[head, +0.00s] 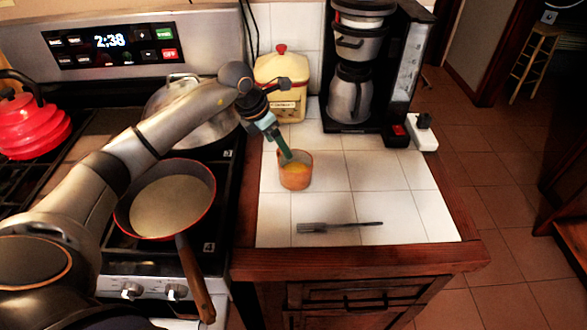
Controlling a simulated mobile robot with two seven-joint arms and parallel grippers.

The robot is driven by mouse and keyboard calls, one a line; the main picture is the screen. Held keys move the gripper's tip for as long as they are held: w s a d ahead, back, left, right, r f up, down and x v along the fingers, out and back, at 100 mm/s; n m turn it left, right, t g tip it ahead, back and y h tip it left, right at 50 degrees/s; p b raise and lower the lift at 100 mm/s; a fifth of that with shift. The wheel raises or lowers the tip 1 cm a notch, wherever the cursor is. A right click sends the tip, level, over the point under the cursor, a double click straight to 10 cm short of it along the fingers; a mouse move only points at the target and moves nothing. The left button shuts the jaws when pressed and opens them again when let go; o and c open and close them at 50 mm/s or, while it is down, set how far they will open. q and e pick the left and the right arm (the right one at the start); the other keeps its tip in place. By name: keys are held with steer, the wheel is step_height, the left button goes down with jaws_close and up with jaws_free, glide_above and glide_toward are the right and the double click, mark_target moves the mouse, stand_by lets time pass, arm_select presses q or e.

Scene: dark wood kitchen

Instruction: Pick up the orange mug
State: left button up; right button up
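The orange mug (295,178) stands upright on the white tiled counter, right of the stove. Its inside looks yellow-orange, and no handle can be made out. My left arm comes in from the left across the stove. My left gripper (287,156) points down at the mug, with its green fingertip at the upper left part of the rim. It is too small to tell whether it touches the mug, or whether the fingers are open or shut. My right gripper is not in view.
A spatula-like utensil (338,227) lies in front of the mug. A coffee maker (352,95) and a yellow canister (281,88) stand behind. A red-rimmed pan (166,200) and a red kettle (32,125) are on the stove. The counter right of the mug is clear.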

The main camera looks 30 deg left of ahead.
mark_target(279, 151)
arm_select(q)
steer(key=shift+s+a+p+x, duration=0.15)
steer(key=shift+p+x, duration=0.1)
steer(key=shift+x, duration=1.1)
steer(key=shift+s+a+p+x, duration=0.1)
steer(key=shift+p+x, duration=0.1)
steer(key=shift+x, duration=1.1)
steer(key=shift+f, duration=0.1)
jaws_close()
